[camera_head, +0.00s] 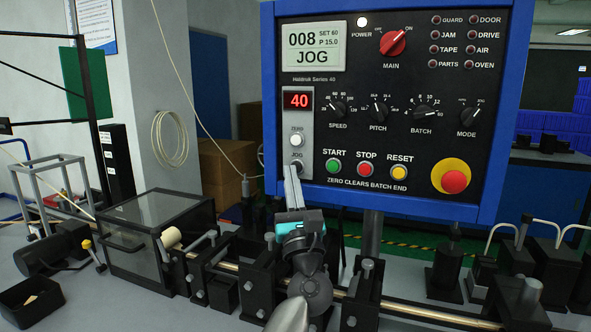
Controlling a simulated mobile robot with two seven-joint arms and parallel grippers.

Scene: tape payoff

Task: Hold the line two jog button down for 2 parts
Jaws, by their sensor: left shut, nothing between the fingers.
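The control panel (400,110) stands upright in a blue frame. Its screen (314,46) reads 008, SET 60, P 15.0 and JOG. The jog button (297,163) sits under the white zero button (297,141), in the light strip at the panel's left. My left gripper (290,170) is shut and empty, pointing up with its fingertips at the jog button and covering part of it. I cannot tell whether the button is pressed in. My right gripper is not in view.
A red counter (298,100) reads 40. Start (333,166), stop (366,169) and reset (399,173) buttons lie to the right, with a red emergency knob (454,181) beyond. Below run a metal rod (400,311) and black blocks. A clear-lidded box (155,225) stands left.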

